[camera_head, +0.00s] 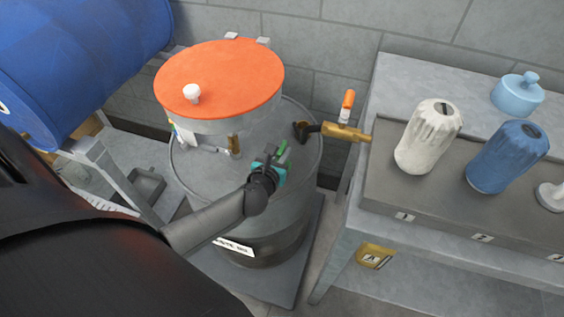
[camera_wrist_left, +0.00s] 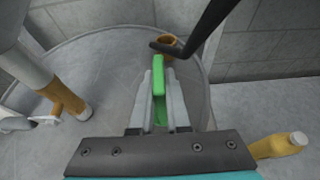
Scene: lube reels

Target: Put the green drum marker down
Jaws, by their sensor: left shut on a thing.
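The green drum marker (camera_wrist_left: 158,88) is a small bright green piece, held between the two fingers of my left gripper (camera_wrist_left: 160,95). In the head view the left gripper (camera_head: 277,158) is over the top of the dark grey drum (camera_head: 215,178), with the green marker (camera_head: 283,147) showing at its tips. The marker's lower part is partly hidden by the fingers, and I cannot tell whether it touches the drum lid. My right gripper is not in view.
A brass tap (camera_head: 345,132) with an orange handle sticks out right of the drum. A blue barrel (camera_head: 75,65) lies at left.

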